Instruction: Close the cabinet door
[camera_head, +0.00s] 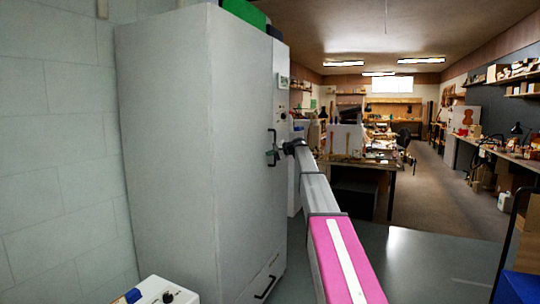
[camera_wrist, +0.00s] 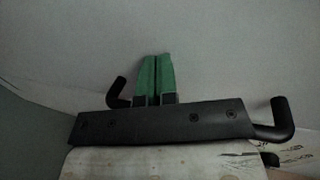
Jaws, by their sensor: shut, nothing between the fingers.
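The tall grey cabinet (camera_head: 165,140) stands at the left in the head view. Its door (camera_head: 243,150) carries a black handle (camera_head: 273,157) at the right edge. The door looks flush or nearly so; a small gap cannot be ruled out. My arm reaches in from the lower right, its end close to the handle; touching or apart is unclear. In the wrist view my gripper (camera_wrist: 155,60) has its two green fingers together and empty, before a pale surface. Black bent ends, apparently of a handle (camera_wrist: 283,118), show either side of the dark gripper body.
A lower panel with a black handle (camera_head: 266,288) is under the door. A white box with a knob (camera_head: 165,291) sits at the bottom left. A workbench (camera_head: 370,165) stands behind my arm. Grey floor (camera_head: 425,255) is open to the right.

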